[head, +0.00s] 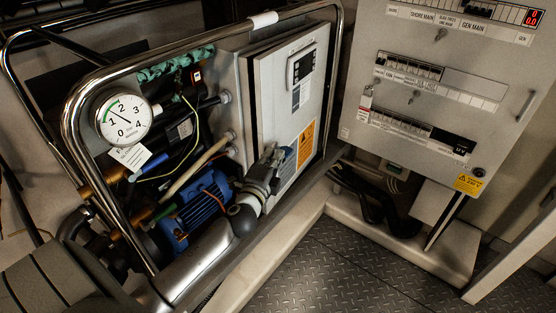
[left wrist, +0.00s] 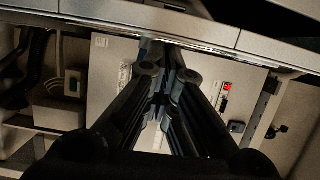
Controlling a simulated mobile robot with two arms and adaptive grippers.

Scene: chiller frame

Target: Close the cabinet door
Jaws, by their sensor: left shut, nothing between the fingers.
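The cabinet (head: 246,105) is a pale grey box inside the chiller frame. My left gripper (head: 275,158) is shut and empty, in front of the door's lower part. I cannot tell whether it touches the door. In the left wrist view the gripper's dark fingers (left wrist: 166,78) come together under a pale horizontal edge. My right gripper is not in view.
A chrome tube frame (head: 189,47) surrounds the chiller, with a pressure gauge (head: 124,119) and blue pump (head: 197,211) at left. A wall switch panel (head: 445,105) stands at right. Black hoses (head: 375,200) lie below it. The chequered floor (head: 340,268) in front is clear.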

